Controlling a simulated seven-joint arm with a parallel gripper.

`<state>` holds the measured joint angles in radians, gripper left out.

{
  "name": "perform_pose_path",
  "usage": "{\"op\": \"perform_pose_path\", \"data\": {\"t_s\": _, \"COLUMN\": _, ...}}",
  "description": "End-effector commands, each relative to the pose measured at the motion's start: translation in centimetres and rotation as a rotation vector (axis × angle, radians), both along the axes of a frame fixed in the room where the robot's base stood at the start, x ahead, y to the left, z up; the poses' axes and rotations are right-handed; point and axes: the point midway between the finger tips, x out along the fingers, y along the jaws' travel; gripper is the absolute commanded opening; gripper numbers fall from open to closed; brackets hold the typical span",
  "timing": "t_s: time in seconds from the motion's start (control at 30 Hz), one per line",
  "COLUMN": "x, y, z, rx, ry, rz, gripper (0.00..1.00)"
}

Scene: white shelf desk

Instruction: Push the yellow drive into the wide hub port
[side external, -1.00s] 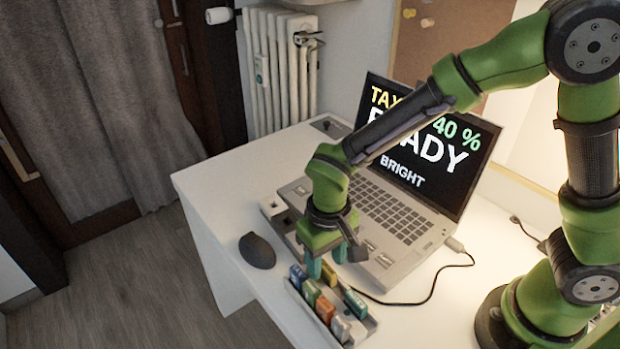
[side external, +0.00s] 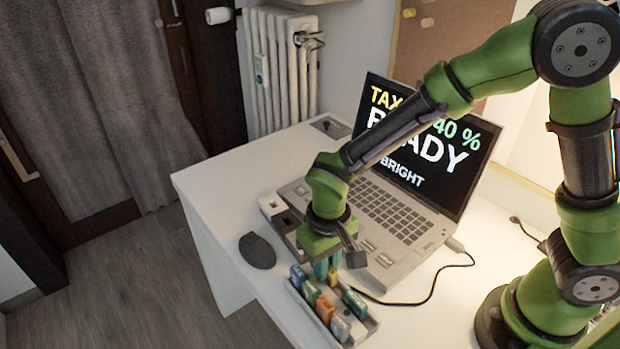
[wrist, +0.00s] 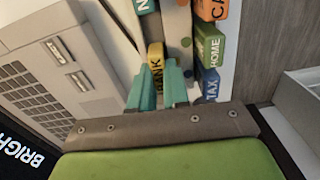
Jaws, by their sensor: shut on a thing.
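The yellow drive (wrist: 156,65), marked BANK, stands between the teal fingers of my gripper (wrist: 160,84) in the wrist view. My gripper is shut on it. In the side view, my gripper (side external: 324,268) points down over the far end of the drive tray (side external: 370,322), and a bit of the yellow drive (side external: 332,276) shows beside the fingers. I cannot tell if the drive is clear of the tray. The hub (side external: 271,206) is a long strip along the laptop's left side, with pale port blocks at its far end. My gripper and arm hide part of it, and the wide port cannot be made out.
The tray also holds a blue TAX drive (wrist: 209,84), a green HOME drive (wrist: 211,48), an orange drive (wrist: 212,9), a teal drive (side external: 355,303) and a grey one (side external: 340,328). The open laptop (side external: 400,215), its cable (side external: 430,292) and a dark mouse (side external: 257,251) are close by.

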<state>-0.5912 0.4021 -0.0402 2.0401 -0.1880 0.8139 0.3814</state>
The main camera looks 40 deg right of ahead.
Motion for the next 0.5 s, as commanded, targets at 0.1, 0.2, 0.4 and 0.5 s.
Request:
{"op": "perform_pose_path", "data": {"t_s": 0.1, "x": 0.0, "y": 0.0, "z": 0.1, "rx": 0.0, "ry": 0.0, "rz": 0.0, "gripper": 0.0}}
{"op": "perform_pose_path", "data": {"t_s": 0.2, "x": 0.0, "y": 0.0, "z": 0.5, "rx": 0.001, "ry": -0.001, "rz": 0.0, "gripper": 0.0}}
{"op": "perform_pose_path", "data": {"t_s": 0.4, "x": 0.1, "y": 0.0, "z": 2.6, "rx": 0.003, "ry": -0.004, "rz": 0.0, "gripper": 0.0}}
{"op": "perform_pose_path", "data": {"t_s": 0.5, "x": -0.6, "y": -0.3, "z": 3.8, "rx": 0.001, "ry": -0.001, "rz": -0.001, "gripper": 0.0}}
